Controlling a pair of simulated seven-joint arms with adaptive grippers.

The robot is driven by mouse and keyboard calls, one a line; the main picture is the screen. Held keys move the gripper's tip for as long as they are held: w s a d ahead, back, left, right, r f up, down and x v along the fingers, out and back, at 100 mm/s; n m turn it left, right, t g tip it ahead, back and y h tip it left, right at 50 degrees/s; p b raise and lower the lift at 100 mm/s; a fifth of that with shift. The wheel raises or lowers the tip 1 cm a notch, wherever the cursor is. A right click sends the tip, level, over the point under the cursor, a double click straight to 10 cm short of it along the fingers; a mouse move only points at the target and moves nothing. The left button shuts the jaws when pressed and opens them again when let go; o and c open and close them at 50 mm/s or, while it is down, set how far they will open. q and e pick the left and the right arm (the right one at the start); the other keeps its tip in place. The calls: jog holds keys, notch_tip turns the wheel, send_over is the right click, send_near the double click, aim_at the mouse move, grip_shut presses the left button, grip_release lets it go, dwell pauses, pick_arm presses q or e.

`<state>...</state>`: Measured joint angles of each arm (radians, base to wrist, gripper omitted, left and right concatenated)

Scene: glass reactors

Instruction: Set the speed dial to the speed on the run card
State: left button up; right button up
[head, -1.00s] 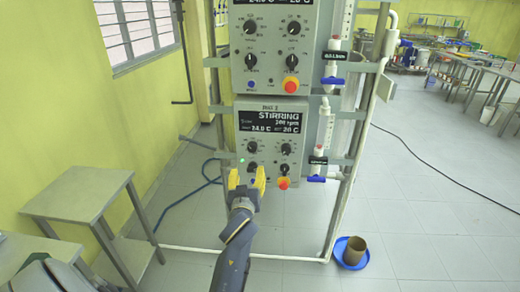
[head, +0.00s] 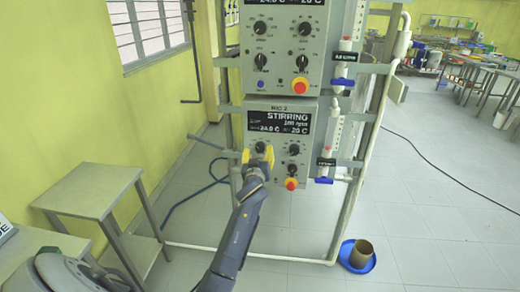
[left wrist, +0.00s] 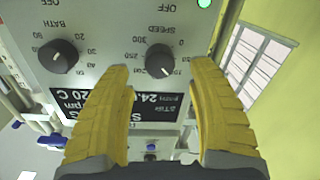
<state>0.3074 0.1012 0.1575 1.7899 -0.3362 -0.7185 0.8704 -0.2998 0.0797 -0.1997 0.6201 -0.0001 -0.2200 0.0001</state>
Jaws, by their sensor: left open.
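The speed dial (left wrist: 160,60) is a dark round knob with a light pointer on the lower white control panel (head: 270,187). It also shows in the head view (head: 260,147), just above the fingertips. My left gripper (head: 258,158) is open, with its yellow fingers raised to this knob. In the left wrist view its fingertips (left wrist: 160,72) lie either side of the knob, with gaps. I cannot tell whether the knob is between them in depth. The panel's display (head: 280,122) reads STIRRING, with a small blurred rpm figure. I cannot make out a run card. My right gripper is not in view.
The bath knob (left wrist: 58,56) sits beside the speed dial. A red-orange button (head: 291,184) is below it on the panel. A similar panel (head: 283,50) is above. Blue-handled valves (head: 325,180) are on the right. A blue dish (head: 357,257) is on the floor.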

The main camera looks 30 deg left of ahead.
aim_at(261, 148)
pick_arm(q)
jog(key=shift+x, duration=1.8)
grip_shut()
jog(key=shift+m, duration=0.3)
jog(key=m, duration=0.3)
jog(key=shift+m, duration=0.4)
jog(key=shift+w+d+r+m+t, duration=0.1)
jog(key=shift+m+t, duration=0.2)
jog(key=shift+m, duration=1.9)
